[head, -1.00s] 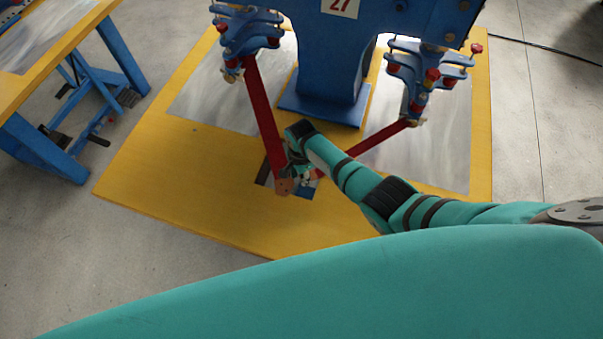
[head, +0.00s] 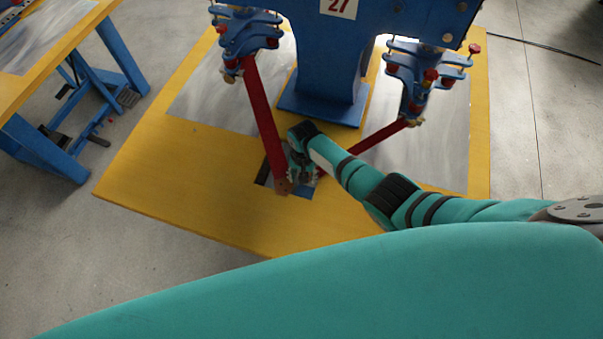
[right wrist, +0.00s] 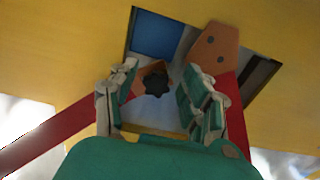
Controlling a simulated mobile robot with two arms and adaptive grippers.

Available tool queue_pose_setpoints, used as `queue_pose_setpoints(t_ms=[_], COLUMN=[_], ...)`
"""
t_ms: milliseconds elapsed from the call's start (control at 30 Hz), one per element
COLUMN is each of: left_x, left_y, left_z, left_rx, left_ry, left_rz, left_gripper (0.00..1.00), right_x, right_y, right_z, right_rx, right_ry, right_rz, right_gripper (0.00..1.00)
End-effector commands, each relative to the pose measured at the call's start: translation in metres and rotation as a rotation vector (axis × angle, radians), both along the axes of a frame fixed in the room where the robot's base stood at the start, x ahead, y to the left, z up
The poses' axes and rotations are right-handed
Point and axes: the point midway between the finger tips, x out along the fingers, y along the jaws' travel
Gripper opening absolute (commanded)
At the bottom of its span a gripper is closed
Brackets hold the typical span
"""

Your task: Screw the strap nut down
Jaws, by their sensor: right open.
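The strap nut (right wrist: 155,82), a dark lobed knob, shows in the right wrist view on a copper-coloured strap end. My right gripper (right wrist: 160,74) is open, with one finger on each side of the nut; I cannot tell whether either touches it. In the head view my right gripper (head: 303,170) points down at the table opening and hides the nut. One red strap (head: 264,120) runs down to the opening and ends in a copper tip (right wrist: 214,48). Another red strap (head: 379,136) comes in from the right, partly behind my arm. My left gripper is not in view.
A yellow table (head: 165,180) with grey plates surrounds the rectangular opening, which has a blue part (right wrist: 155,35) inside. The blue machine column (head: 330,70) stands behind, with blue and red clamp brackets (head: 245,32) either side. Another yellow table (head: 62,38) stands at left.

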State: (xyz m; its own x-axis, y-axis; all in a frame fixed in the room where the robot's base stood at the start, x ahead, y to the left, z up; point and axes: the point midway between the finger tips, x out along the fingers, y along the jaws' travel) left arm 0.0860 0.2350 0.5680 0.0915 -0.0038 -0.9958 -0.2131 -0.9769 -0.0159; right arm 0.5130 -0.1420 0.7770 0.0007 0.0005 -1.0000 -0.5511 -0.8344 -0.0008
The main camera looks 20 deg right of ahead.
Motion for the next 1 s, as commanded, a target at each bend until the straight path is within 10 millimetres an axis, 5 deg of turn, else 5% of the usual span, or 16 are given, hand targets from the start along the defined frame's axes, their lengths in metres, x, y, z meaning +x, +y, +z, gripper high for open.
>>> queue_pose_setpoints(t_ms=[700,1000], left_x=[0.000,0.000], left_y=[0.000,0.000], left_z=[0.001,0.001], left_rx=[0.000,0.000], left_ry=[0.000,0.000], left_rz=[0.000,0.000], left_gripper=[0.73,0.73], right_x=[-0.004,-0.005], right_y=[-0.014,-0.015], right_z=[-0.001,-0.001], right_rx=[-0.001,0.001], right_ry=[-0.001,0.000], right_rz=[1.174,1.342], right_gripper=[0.48,0.48])
